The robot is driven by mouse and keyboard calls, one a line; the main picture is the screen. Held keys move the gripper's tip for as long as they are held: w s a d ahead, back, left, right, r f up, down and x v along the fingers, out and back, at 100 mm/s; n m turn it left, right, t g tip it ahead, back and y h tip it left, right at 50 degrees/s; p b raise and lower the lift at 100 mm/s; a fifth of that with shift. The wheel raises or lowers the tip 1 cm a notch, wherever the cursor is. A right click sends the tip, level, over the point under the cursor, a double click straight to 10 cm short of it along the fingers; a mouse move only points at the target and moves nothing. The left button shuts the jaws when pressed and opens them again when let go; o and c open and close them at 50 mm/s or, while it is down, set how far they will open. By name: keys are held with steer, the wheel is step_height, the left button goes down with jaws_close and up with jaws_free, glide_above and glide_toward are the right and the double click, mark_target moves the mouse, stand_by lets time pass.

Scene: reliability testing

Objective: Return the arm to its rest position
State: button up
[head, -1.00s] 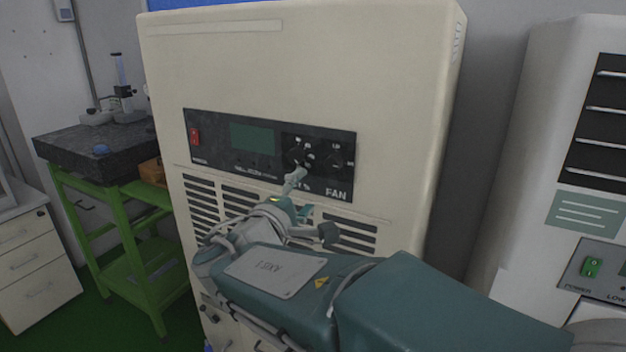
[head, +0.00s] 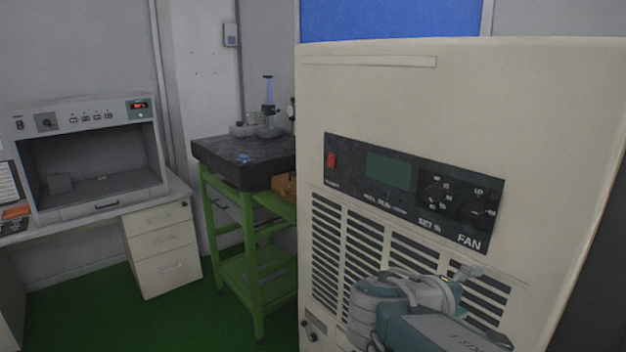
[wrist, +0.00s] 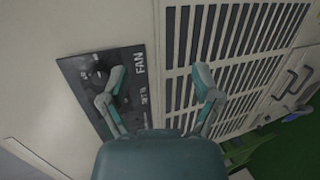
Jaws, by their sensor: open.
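My arm reaches in from the lower right of the head view, in front of the cream cabinet (head: 480,90). My gripper (wrist: 160,80) is open in the wrist view, its two fingers apart with nothing between them. In the head view only part of the gripper (head: 466,272) shows, below the control panel and in front of the vents. The black control panel (head: 410,187), marked FAN, has a red switch, a green display and knobs. It also shows behind the left finger in the wrist view (wrist: 128,110). I cannot see the gripper touching the cabinet.
A green stand (head: 262,290) with a dark stone slab (head: 215,158) is left of the cabinet. A drawer unit (head: 165,248) and a bench-top booth (head: 95,190) stand further left. Open green floor (head: 190,325) lies in front of them.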

steer(key=s+a+f+m+g+y, duration=0.1)
steer(key=s+a+f+m+y, duration=0.5)
steer(key=s+a+f+y, duration=0.2)
steer(key=shift+s+a+f+m+g+y, duration=0.35)
steer(key=shift+s+f+y, duration=0.7)
steer(key=shift+s+y, duration=1.15)
